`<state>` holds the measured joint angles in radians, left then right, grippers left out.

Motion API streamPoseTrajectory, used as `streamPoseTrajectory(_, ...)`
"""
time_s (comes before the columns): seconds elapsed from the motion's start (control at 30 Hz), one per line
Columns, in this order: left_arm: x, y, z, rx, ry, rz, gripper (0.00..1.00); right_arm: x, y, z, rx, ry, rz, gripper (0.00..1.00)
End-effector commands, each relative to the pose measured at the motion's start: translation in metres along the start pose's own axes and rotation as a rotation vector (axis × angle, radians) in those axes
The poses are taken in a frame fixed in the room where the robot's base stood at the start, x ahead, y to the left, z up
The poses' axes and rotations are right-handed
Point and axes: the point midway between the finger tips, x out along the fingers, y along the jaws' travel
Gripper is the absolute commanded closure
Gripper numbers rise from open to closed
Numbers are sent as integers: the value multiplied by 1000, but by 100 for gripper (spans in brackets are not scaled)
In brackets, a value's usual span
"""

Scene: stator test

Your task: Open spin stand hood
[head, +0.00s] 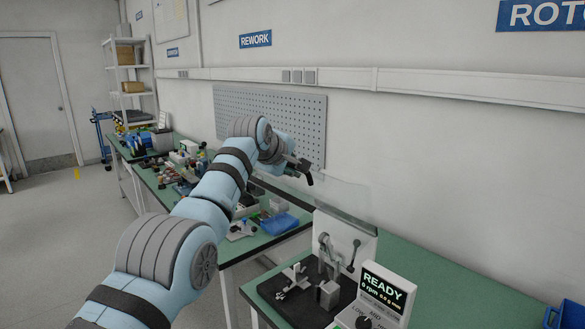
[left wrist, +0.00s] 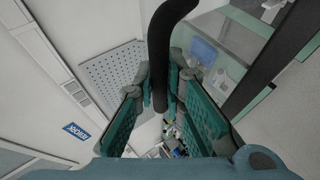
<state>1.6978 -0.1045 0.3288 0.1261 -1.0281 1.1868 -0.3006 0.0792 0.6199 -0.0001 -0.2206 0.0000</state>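The spin stand (head: 318,293) sits on the green bench at the lower right, with metal clamps and levers on a black base. Its clear hood (head: 345,198) shows as a faint transparent panel standing up behind the stand, leaving the fixture uncovered from above. My left gripper (head: 301,168) is at the hood's upper left. In the left wrist view, my left gripper's teal fingers (left wrist: 160,68) close on both sides of a black curved bar, seemingly the hood handle (left wrist: 161,40). How the bar joins the hood is not clear. My right gripper is out of view.
A display box (head: 384,292) reading READY and 0 rpm stands right of the fixture. A blue tray (head: 279,224) and loose parts lie on the bench behind. A grey pegboard (head: 285,115) hangs on the wall beyond my arm.

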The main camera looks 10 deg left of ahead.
Motion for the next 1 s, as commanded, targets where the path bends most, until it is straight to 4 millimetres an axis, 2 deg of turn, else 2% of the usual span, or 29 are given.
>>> streamPoseTrajectory(0.4, 0, -2, -1, -1, 0, -2, 80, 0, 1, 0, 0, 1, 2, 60)
streamPoseTrajectory(0.57, -7, 1, -1, -1, -1, 2, 80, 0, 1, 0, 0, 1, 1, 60)
streamPoseTrajectory(0.73, -31, 0, -1, -1, 2, 4, 80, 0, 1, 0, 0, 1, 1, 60)
streamPoseTrajectory(1.0, -102, -1, -1, -2, 2, 3, 80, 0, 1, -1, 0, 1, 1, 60)
